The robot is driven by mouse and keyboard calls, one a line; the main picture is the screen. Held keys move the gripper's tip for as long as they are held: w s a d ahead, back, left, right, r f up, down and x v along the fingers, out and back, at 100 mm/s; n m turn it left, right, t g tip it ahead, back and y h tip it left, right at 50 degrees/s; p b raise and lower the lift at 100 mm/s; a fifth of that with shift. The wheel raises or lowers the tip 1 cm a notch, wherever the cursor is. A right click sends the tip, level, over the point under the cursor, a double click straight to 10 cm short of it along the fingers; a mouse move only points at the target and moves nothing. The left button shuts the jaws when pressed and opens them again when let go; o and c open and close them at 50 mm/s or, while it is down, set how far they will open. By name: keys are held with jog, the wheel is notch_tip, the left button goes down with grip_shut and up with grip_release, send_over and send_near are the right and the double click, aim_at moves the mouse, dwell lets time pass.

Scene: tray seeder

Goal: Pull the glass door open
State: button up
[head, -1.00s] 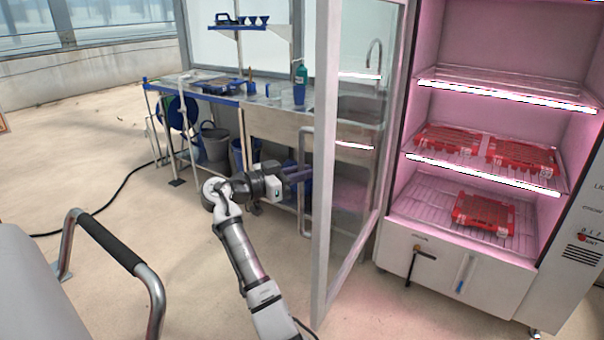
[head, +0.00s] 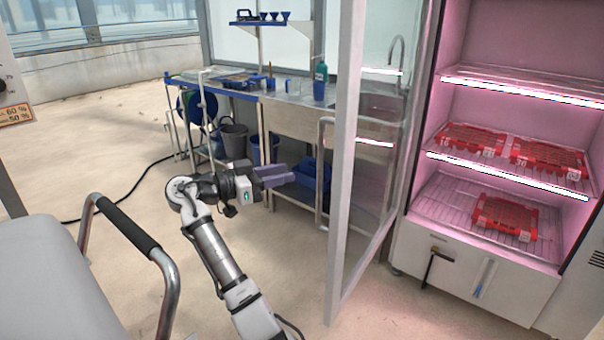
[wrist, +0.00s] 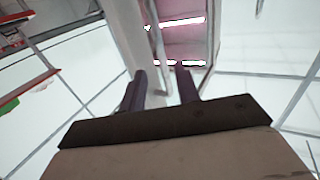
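The glass door (head: 345,190) stands wide open, swung out to the left of the lit cabinet (head: 470,262). Its tall bar handle (head: 320,175) is on the door's left face. My gripper (head: 284,176) is left of the handle, with a visible gap between its purple fingertips and the bar. In the wrist view the two fingers of my gripper (wrist: 161,82) are apart with nothing held between them. A pale upright frame and pink-lit shelves (wrist: 182,40) show beyond the fingers.
Red trays (head: 505,215) sit on the cabinet shelves. A steel sink bench (head: 290,115) with buckets below stands behind my gripper. A grey cart with a handrail (head: 125,225) is at the lower left.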

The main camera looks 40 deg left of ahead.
jog(key=shift+v, duration=1.6)
